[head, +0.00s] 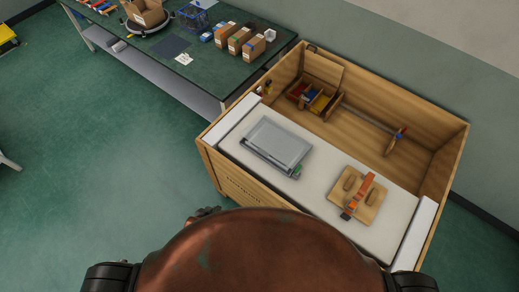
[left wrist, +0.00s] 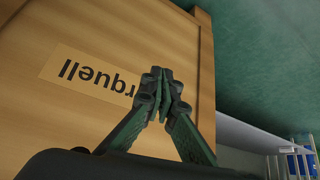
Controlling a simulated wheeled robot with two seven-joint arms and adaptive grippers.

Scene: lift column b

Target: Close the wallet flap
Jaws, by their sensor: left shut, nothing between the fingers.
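A flat grey rectangular case (head: 277,143), which looks like the wallet, lies on the white top of the wooden crate, left of its middle. It has a darker front edge and a small green part at its right corner. I cannot tell how far its flap is open. My left gripper (head: 207,213) shows small and dark at the crate's front left, below the top and apart from the case. In the left wrist view the left gripper (left wrist: 161,85) is shut and empty, in front of the crate's lettered wooden side (left wrist: 90,75). My right gripper is not in view.
On the white top (head: 318,167), a wooden board (head: 372,208) with an orange strap lies at right. The crate's raised walls (head: 462,150) enclose a rear bay with coloured pieces (head: 318,103). A green workbench (head: 235,75) with boxes stands behind at left. Open green floor lies left.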

